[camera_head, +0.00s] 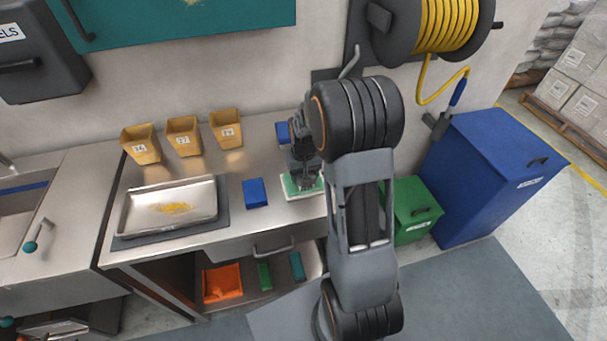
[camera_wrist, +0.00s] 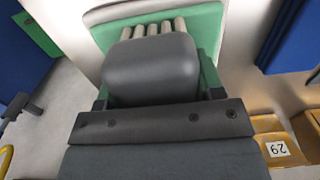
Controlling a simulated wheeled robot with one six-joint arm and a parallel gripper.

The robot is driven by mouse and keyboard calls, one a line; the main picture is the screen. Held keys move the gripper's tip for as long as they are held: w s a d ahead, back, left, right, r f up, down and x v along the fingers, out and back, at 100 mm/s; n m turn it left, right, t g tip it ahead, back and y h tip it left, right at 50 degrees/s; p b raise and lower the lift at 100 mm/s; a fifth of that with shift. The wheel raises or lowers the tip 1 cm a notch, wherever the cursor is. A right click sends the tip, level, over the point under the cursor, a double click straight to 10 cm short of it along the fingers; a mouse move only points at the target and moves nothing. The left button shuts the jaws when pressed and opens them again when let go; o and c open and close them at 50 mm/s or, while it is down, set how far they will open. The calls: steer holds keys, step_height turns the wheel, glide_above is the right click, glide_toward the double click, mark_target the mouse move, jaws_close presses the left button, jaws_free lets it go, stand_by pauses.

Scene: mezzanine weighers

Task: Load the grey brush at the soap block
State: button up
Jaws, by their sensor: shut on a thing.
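My gripper (camera_head: 302,170) points down over the right part of the steel counter and is shut on the grey brush. In the wrist view the brush (camera_wrist: 150,70) shows as a rounded grey block with several pale bristle tufts at its top edge. Below it lies the green soap block (camera_wrist: 206,20) on a white base; the soap block (camera_head: 290,186) also shows in the head view, partly hidden by my gripper. The bristles overlap the green surface in the wrist view. I cannot tell whether they press on it.
Left of the soap are a blue block (camera_head: 255,192) and a steel tray (camera_head: 130,224) with yellow powder. Three tan tubs (camera_head: 226,130) stand behind; another blue item (camera_head: 283,132) is partly hidden. A green bin (camera_head: 411,205) and blue bin (camera_head: 490,180) stand right.

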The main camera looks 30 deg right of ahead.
steer(key=shift+f+b, duration=0.3)
steer(key=shift+f, duration=0.1)
stand_by(1.2)
steer(key=shift+r, duration=0.1)
steer(key=shift+r+p, duration=2.5)
steer(key=shift+r, duration=1)
steer(key=shift+a+f, duration=0.1)
